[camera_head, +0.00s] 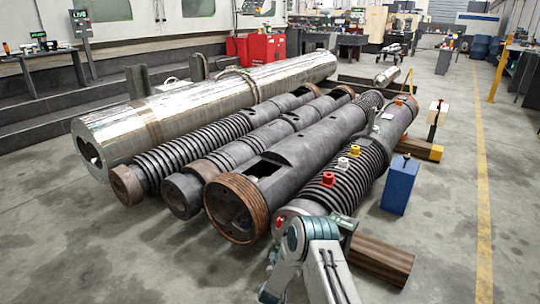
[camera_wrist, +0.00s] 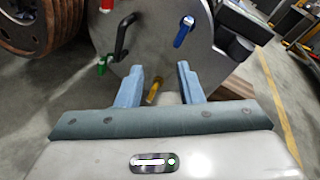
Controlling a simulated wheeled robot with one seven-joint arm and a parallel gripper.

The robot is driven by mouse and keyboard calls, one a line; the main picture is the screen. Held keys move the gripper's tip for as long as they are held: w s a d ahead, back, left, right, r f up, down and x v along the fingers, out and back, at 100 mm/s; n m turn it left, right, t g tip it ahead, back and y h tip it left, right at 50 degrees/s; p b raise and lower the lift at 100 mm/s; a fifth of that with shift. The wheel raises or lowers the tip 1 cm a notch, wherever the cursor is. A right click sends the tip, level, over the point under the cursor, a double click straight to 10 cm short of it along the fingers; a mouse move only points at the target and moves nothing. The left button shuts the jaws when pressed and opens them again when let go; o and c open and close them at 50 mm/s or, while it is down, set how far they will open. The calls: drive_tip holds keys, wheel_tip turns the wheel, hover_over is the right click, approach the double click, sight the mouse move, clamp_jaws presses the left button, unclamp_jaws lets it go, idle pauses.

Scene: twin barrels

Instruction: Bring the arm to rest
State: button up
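My arm (camera_head: 312,250) reaches in from the bottom of the head view to the near end of the rightmost ribbed barrel (camera_head: 345,178). My gripper is hidden there behind the arm. In the wrist view my gripper (camera_wrist: 158,72) has its two blue-grey fingers spread apart, with nothing clamped between them. The fingers point at a flat grey end face (camera_wrist: 155,45). It carries a red peg (camera_wrist: 106,5), a black bent handle (camera_wrist: 124,36), a blue peg (camera_wrist: 184,31), a green peg (camera_wrist: 103,66) and a yellow peg (camera_wrist: 153,92). The yellow peg shows between the fingers, apart from both.
Other dark barrels (camera_head: 295,165) and a large shiny cylinder (camera_head: 205,105) lie to the left. A wooden beam (camera_head: 380,257) sticks out beside my arm. A blue box (camera_head: 400,185) stands on the right. The floor is clear near the yellow line (camera_head: 483,200).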

wheel_tip(320, 180, up, 24)
drive_tip(key=w+a+n+g+y+p, duration=0.2)
drive_tip(key=n+y+p, duration=0.3)
drive_tip(key=n+p, duration=0.4)
drive_tip(key=s+r+n+g+y+p, duration=0.1)
drive_tip(key=s+r+n+p, duration=0.3)
drive_tip(key=r, duration=0.6)
drive_tip(key=s+r+n+g+y+p, duration=0.1)
drive_tip(key=s+r+n+p, duration=0.1)
drive_tip(key=s+r+n, duration=0.5)
drive_tip(key=s+d+r+n+g+p, duration=0.2)
drive_tip(key=s+r+n+p, duration=0.3)
drive_tip(key=s+r, duration=0.3)
drive_tip(key=s+d+r+n+g+h+p, duration=0.1)
drive_tip(key=s+d+r+n+g+p, duration=0.2)
drive_tip(key=s+r, duration=0.6)
drive_tip(key=s+d+r+n+g+p, duration=0.2)
drive_tip(key=s+d+r+n+p, duration=0.2)
drive_tip(key=s, duration=1)
wheel_tip(320, 180, up, 5)
drive_tip(key=n+p, duration=0.3)
drive_tip(key=shift+s+d+g, duration=0.2)
drive_tip(key=shift+s+g, duration=0.1)
drive_tip(key=shift+s, duration=0.1)
drive_tip(key=shift+d, duration=0.1)
